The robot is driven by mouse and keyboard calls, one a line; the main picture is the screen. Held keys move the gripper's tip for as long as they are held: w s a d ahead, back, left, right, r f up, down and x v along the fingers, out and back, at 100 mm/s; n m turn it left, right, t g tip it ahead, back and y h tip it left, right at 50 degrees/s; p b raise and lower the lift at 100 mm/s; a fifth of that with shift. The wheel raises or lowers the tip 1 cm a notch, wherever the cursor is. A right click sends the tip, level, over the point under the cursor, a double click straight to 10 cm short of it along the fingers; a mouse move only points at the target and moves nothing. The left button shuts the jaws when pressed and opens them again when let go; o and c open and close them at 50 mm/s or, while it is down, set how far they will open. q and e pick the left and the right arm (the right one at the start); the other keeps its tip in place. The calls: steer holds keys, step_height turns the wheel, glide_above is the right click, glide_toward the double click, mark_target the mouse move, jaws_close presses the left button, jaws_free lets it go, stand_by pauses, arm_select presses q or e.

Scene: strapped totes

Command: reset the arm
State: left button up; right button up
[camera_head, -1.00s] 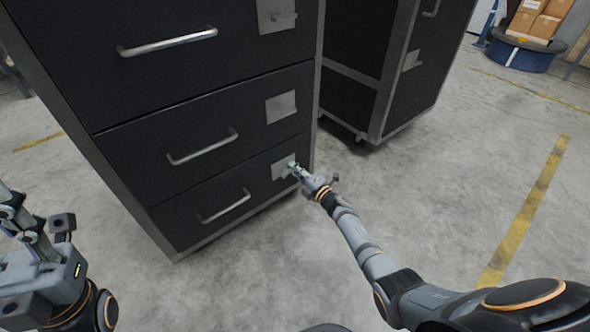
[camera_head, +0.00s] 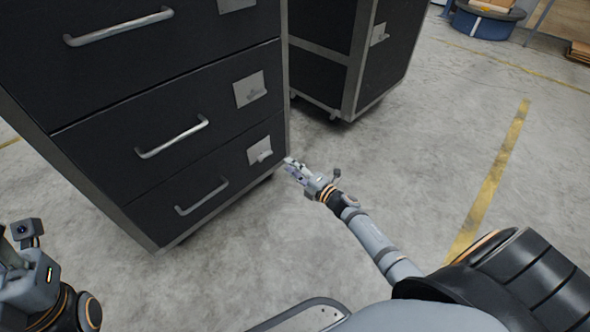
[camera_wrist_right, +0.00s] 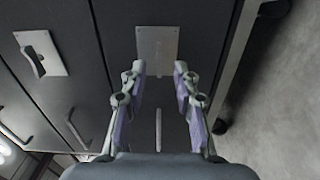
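My right gripper (camera_head: 292,170) is beside the lower right corner of a black drawer cabinet (camera_head: 150,112), apart from it. In the right wrist view its two fingers (camera_wrist_right: 160,70) are spread apart with nothing between them. Ahead of them is a metal latch plate (camera_wrist_right: 157,45) on the drawer front. My left gripper (camera_head: 12,262) is at the lower left edge of the head view. Its fingertips are cut off or hidden, so its opening cannot be told.
The cabinet has several drawers with bar handles (camera_head: 202,196) and latch plates (camera_head: 260,150). A second black cabinet (camera_head: 395,50) stands behind it to the right. Concrete floor with a yellow line (camera_head: 492,185) is clear on the right. A blue round base (camera_head: 484,24) is far off.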

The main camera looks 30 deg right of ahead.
steer(key=shift+s+d, duration=0.25)
steer(key=shift+s, duration=0.4)
